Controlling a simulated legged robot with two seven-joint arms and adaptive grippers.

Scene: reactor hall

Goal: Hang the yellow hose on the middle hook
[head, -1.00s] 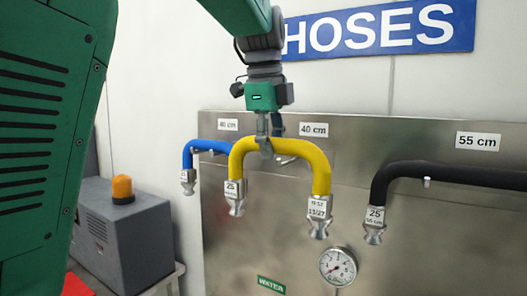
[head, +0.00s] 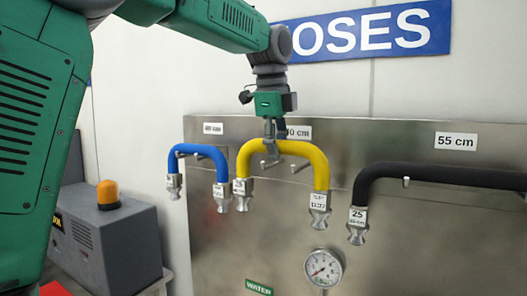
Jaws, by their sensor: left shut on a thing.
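The yellow hose (head: 313,157) is an upside-down U with metal end fittings and white tags, in front of the steel panel. My left gripper (head: 270,148) comes down from above and is shut on the top of its arch, left of centre. The middle hook (head: 300,167) shows partly as metal prongs under the arch, below the middle 40 cm label (head: 299,132). The fingers and hose hide part of it, and I cannot tell whether the hose touches it. My right gripper is not in view.
A blue hose (head: 204,151) hangs close by on the left, its right end beside the yellow hose's left end. A black hose (head: 440,173) hangs at the right under the 55 cm label. A gauge (head: 323,268) sits below. A grey box with an orange lamp (head: 108,195) stands left.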

